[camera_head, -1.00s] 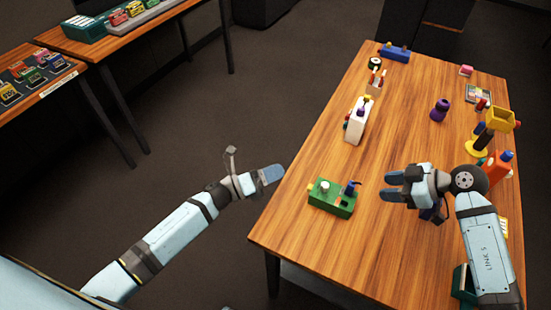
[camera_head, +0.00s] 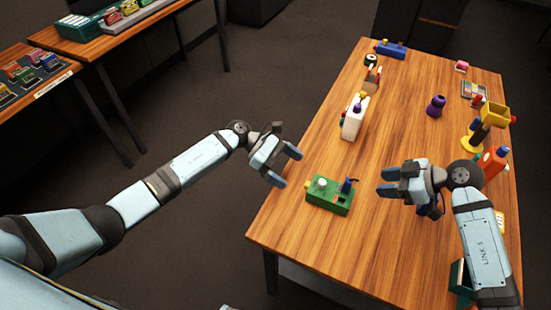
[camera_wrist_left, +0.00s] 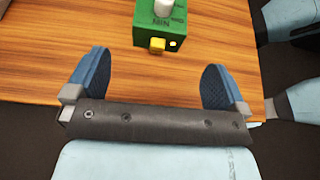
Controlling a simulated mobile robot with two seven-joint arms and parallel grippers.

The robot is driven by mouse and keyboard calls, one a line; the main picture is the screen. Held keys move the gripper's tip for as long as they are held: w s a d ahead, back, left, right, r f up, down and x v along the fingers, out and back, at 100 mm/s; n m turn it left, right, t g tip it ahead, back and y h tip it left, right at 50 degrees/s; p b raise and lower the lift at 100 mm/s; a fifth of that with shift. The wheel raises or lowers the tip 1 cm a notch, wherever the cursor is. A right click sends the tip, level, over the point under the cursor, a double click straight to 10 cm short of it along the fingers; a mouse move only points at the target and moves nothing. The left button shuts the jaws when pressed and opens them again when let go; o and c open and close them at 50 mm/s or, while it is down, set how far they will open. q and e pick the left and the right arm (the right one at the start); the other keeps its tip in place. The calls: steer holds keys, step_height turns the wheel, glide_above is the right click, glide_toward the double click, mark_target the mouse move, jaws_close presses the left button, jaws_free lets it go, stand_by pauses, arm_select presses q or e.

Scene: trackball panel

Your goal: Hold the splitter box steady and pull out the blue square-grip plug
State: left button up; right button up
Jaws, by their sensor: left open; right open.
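The splitter box is a green box (camera_head: 328,196) near the left edge of the wooden table, with a white knob (camera_head: 321,184) on top and a yellow part on its left end. A dark blue plug (camera_head: 348,185) stands up at its right end; its grip shape is too small to tell. My left gripper (camera_head: 290,168) is open and empty, just left of the box. In the left wrist view the box (camera_wrist_left: 160,30) lies ahead, between and beyond the open fingers (camera_wrist_left: 157,80). My right gripper (camera_head: 383,183) is open and empty to the right of the box, pointing at it.
A white box (camera_head: 353,118) with coloured parts stands behind the green box. A purple object (camera_head: 436,105), a yellow stand (camera_head: 474,138) and an orange item (camera_head: 492,162) are on the right side. The wooden table (camera_head: 320,255) is clear in front of the green box.

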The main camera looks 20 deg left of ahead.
mark_target(311, 183)
arm_select(q)
steer(key=x, duration=0.8)
steer(key=shift+d, duration=0.4)
steer(key=shift+c, duration=0.5)
